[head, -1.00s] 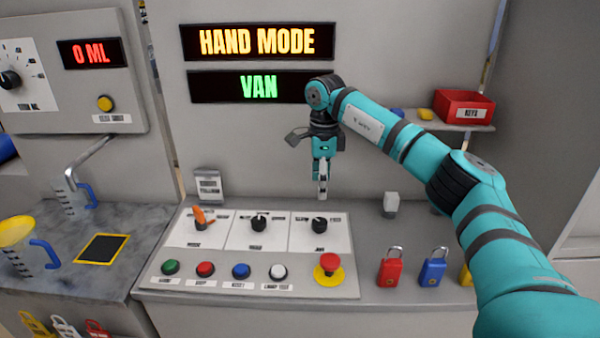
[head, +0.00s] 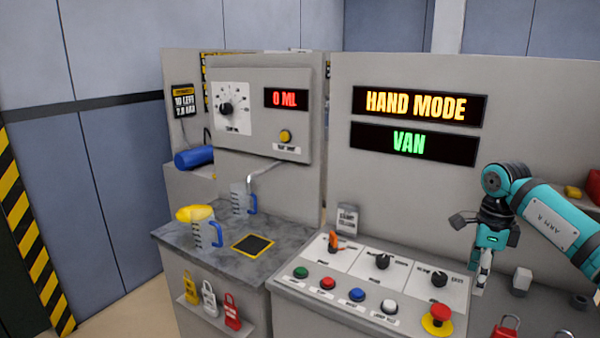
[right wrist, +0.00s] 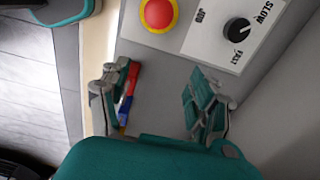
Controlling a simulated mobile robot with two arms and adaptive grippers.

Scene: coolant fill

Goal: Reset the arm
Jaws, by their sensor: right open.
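My right gripper (head: 482,278) hangs fingers down over the right end of the control panel (head: 340,315), open and empty. In the right wrist view its two fingers (right wrist: 163,100) stand apart. The black SLOW/FAST knob (right wrist: 238,30) and the red emergency stop on a yellow base (right wrist: 158,13) lie beyond them; the emergency stop also shows in the head view (head: 437,320). The mode display (head: 420,105) reads HAND MODE and the one below (head: 413,144) reads VAN. An orange-handled selector (head: 336,243) sits at the panel's left. My left gripper is not in view.
Green, red, blue and white buttons (head: 388,307) line the panel front. The left counter (head: 190,240) carries measuring jugs, a yellow funnel (head: 195,213) and a black-yellow square (head: 252,246). A dial unit (head: 262,110) reads 0 ML.

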